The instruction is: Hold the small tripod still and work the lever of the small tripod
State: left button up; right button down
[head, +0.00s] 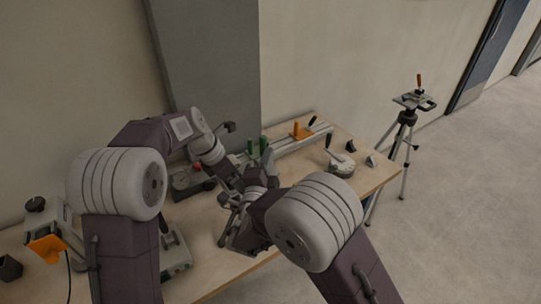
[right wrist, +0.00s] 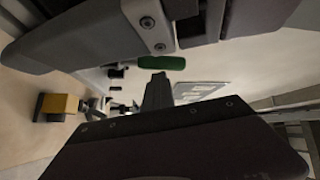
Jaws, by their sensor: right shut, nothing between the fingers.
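The only tripod that I can make out clearly in the head view is a grey one (head: 409,113) on the floor beyond the table's right end. It stands upright, with a flat top and a small orange-brown handle, and both grippers are well away from it. My right gripper (head: 263,173) is shut and empty over the table's middle, its fingers partly hidden among other parts. My left gripper (head: 235,190) is close beside it, too crowded to read. What is between and below the two grippers is largely hidden, so I cannot tell whether another tripod or its lever is there.
A rail fixture with an orange block (head: 300,131) lies along the table's back. A round grey device with a lever (head: 341,167) is to the right. An orange-and-grey device (head: 45,248) stands at the left. The right wrist view shows a green handle (right wrist: 162,62) and yellow block (right wrist: 60,103).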

aim_at(262, 146)
jog(key=shift+w+a+r, duration=0.4)
jog(key=shift+w+a, duration=0.05)
jog(key=shift+w, duration=0.25)
jog(key=shift+w+a+r, duration=0.4)
jog(key=shift+w+a, duration=0.05)
jog(key=shift+w, duration=0.2)
dwell(1.6)
jog(key=s+d+f, duration=0.3)
jog(key=s+d, duration=0.1)
jog(key=s, duration=0.2)
jog(key=shift+f, duration=0.15)
dwell(1.0)
jog(key=s, duration=0.1)
jog(key=s+d+f, duration=0.2)
jog(key=s, duration=0.1)
jog(key=shift+d, duration=0.25)
jog(key=shift+w, duration=0.1)
dwell(0.3)
pick_arm(q)
jog(key=o, duration=2)
jog(key=shift+c, duration=0.2)
jog(key=shift+s, duration=0.1)
